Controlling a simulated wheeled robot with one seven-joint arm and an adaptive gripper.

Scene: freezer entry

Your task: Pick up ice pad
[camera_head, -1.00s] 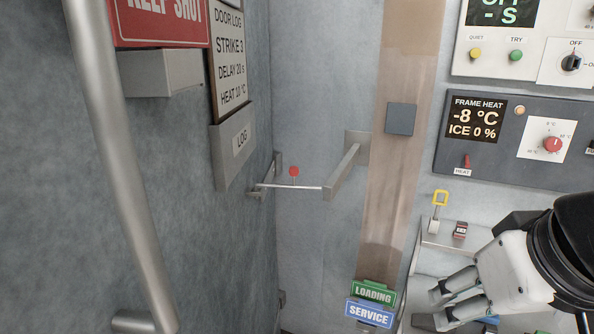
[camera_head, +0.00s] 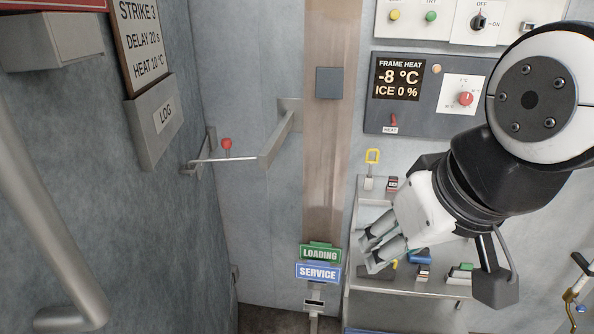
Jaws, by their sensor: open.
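My gripper (camera_head: 368,253) is open, at the right of centre, in front of a grey wall shelf (camera_head: 362,281). Its two fingers point left and down, with no object visible between them. Several small items lie on the shelf, partly behind the gripper. One is a blue item (camera_head: 420,257). A small yellow piece shows just below the fingers. I cannot tell which of these, if any, is the ice pad.
A grey door with a long metal handle (camera_head: 60,240) fills the left. A metal bar with a red knob (camera_head: 226,144) spans to a bracket. Green LOADING (camera_head: 320,253) and blue SERVICE (camera_head: 318,273) signs hang left of the shelf. A frame heat panel (camera_head: 425,95) is above.

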